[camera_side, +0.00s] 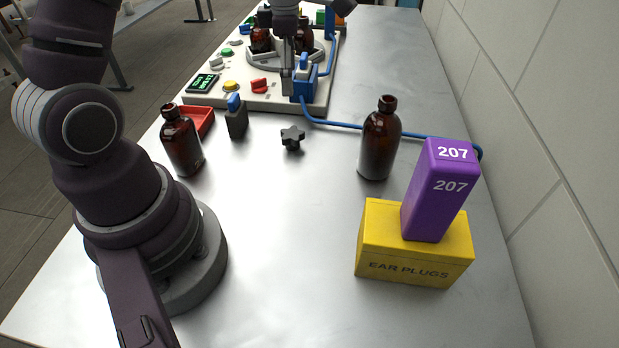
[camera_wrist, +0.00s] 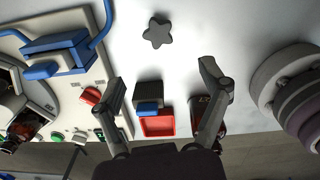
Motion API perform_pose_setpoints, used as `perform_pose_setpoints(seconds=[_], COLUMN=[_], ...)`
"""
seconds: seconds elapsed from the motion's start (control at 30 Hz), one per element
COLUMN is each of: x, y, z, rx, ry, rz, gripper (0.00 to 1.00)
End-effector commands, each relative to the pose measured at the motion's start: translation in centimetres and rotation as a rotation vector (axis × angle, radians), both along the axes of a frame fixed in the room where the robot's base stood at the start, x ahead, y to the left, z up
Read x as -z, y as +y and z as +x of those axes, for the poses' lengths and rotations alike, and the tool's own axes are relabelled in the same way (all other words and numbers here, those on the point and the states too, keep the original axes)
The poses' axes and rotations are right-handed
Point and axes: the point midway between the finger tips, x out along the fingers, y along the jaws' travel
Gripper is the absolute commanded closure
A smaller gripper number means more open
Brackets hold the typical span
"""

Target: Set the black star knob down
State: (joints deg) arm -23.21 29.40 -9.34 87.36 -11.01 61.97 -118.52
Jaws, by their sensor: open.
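The black star knob (camera_side: 292,137) lies flat on the bare metal table, between the two nearer amber bottles in the side view. In the wrist view the knob (camera_wrist: 157,31) is near the top, beyond my fingertips and touching neither finger. My gripper (camera_side: 288,86) hangs at the top middle of the side view, above the table. One finger mostly hides the other there. In the wrist view my gripper (camera_wrist: 162,78) has its fingers spread wide, with nothing held between them.
A bottle (camera_side: 182,143) stands left, near a red tray (camera_side: 204,121) and a dark block with a blue top (camera_side: 236,120). Another bottle (camera_side: 379,142) stands right, behind a purple box (camera_side: 436,190) on a yellow box (camera_side: 414,250). A control panel (camera_side: 320,102) lies behind. The front middle table is clear.

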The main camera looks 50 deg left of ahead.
Motion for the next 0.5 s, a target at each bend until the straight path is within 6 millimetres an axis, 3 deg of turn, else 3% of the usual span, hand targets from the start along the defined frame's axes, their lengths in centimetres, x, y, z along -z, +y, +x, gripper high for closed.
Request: perform_pose_setpoints(seconds=[0.07, 0.23, 0.4, 0.5], x=[-2.2, -6.7, -8.1, -7.8], y=[-1.2, -4.8, -7.9, -8.9], z=[-0.7, -4.5, -9.1, -10.7], rx=[0.251, 1.116, 1.944, 2.250], ry=[-0.040, -0.129, -0.178, -0.184], rz=[0.041, 0.208, 0.439, 0.550], gripper=[0.24, 0.24, 0.24, 0.24])
